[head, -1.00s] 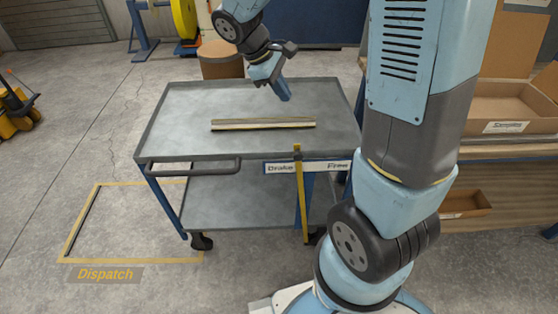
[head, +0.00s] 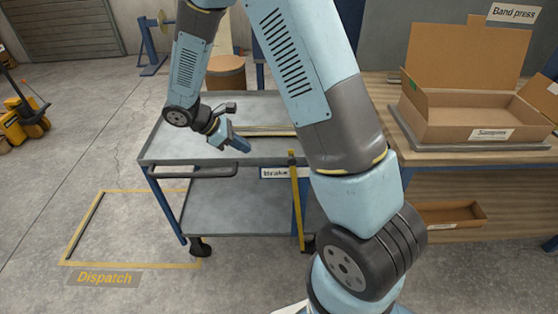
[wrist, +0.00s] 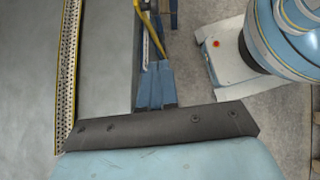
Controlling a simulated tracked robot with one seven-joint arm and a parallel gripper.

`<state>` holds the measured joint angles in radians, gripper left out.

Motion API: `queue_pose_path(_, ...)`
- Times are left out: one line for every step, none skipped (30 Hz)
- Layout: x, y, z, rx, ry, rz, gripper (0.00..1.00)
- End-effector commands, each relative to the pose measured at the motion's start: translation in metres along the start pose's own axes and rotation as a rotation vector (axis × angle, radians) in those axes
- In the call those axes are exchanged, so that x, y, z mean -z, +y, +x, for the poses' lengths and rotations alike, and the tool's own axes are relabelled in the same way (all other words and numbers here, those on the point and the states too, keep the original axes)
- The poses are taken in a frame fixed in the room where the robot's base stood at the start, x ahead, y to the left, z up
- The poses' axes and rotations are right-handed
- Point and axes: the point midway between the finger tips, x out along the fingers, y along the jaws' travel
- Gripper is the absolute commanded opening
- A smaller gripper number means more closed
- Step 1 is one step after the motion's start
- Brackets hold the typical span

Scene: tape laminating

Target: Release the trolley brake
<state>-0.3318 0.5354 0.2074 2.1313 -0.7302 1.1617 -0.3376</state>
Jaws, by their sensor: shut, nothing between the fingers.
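The trolley (head: 190,152) is a grey two-shelf cart on castors, left of centre in the head view. In the wrist view the blue fingers (wrist: 155,82) lie close to a yellow piece (wrist: 139,38), apparently the lever; contact cannot be told.
A long perforated strip (wrist: 68,70) lies on the trolley top, also in the head view (head: 265,131). A workbench (head: 440,173) with a "Samples" box (head: 470,115) stands right.

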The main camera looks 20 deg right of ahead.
Motion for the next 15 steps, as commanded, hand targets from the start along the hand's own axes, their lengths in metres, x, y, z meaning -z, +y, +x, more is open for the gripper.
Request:
queue_pose_path(0.0, 0.0, 0.001, 0.001, -0.001, 0.0, 0.0)
queue_pose_path(0.0, 0.001, 0.001, 0.001, -0.001, 0.001, 0.0)
queue_pose_path(-0.001, 0.001, 0.001, 0.002, -0.001, 0.002, 0.0)
queue_pose_path(-0.001, 0.001, 0.001, 0.003, 0.0, 0.003, 0.0)
queue_pose_path(-0.002, 0.001, 0.002, 0.003, 0.0, 0.003, 0.0)
queue_pose_path(-0.002, 0.001, 0.002, 0.004, 0.0, 0.004, 0.0)
queue_pose_path(-0.002, 0.001, 0.002, 0.004, 0.0, 0.005, 0.0)
queue_pose_path(-0.003, 0.002, 0.002, 0.005, 0.0, 0.005, 0.0)
queue_pose_path(-0.003, 0.002, 0.003, 0.005, 0.0, 0.006, 0.0)
queue_pose_path(-0.003, 0.002, 0.004, 0.006, 0.0, 0.006, 0.0)
queue_pose_path(-0.003, 0.002, 0.005, 0.006, -0.001, 0.007, 0.0)
queue_pose_path(-0.003, 0.002, 0.007, 0.007, -0.001, 0.007, 0.0)
queue_pose_path(-0.003, 0.002, 0.01, 0.008, -0.001, 0.007, 0.0)
queue_pose_path(-0.004, 0.002, 0.013, 0.008, -0.002, 0.007, 0.0)
queue_pose_path(-0.004, 0.002, 0.017, 0.008, -0.002, 0.007, 0.0)
